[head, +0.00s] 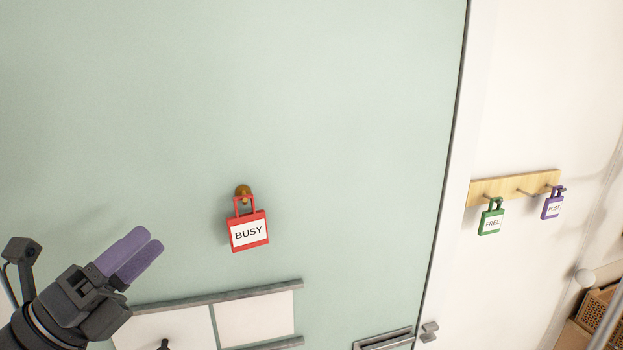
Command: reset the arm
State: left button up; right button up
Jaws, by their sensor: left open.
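My left gripper (144,246) comes in from the lower left, with purple fingers pointing up and to the right. It is open with nothing between its fingers, and is apart from the red sign. The red BUSY sign (248,231) hangs by its loop from a brass knob (243,191) on the pale green door (330,100), to the right of the gripper. My right gripper does not show.
A wooden peg rail (512,187) on the white wall at right holds a green FREE sign (490,221) and a purple POST sign (552,207). A grey-railed holder with white sheets (255,319) is low on the door. A wicker basket (595,308) is at lower right.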

pick_arm(q)
jog(key=a+f+n+y, duration=0.3)
jog(key=f+n+y, duration=0.55)
jog(key=n, duration=0.35)
jog(key=a+f+n+y, duration=0.2)
jog(key=f+n+y, duration=0.65)
jog(key=n, duration=0.35)
jog(key=s+d+f+n+g+h, duration=0.1)
jog(key=s+d+f+n+g, duration=0.3)
jog(key=s+f+g, duration=0.4)
jog(key=s+d+f+n+g+h, duration=0.1)
jog(key=s+d+f+n+g, duration=0.4)
jog(key=s+f, duration=0.45)
notch_tip(320, 180, down, 32)
jog(key=s+a+m+g+b, duration=0.1)
jog(key=s+g+b, duration=0.1)
jog(key=b, duration=1.3)
jog(key=s+a+f+b, duration=0.1)
jog(key=s+f+b, duration=0.4)
jog(key=f, duration=0.5)
jog(key=s+a+f+g+y+b, duration=0.1)
jog(key=s+a+f+b, duration=0.1)
jog(key=s+f+b, duration=0.3)
jog(key=s+f, duration=0.4)
jog(key=f, duration=0.2)
jog(key=shift+m, duration=0.4)
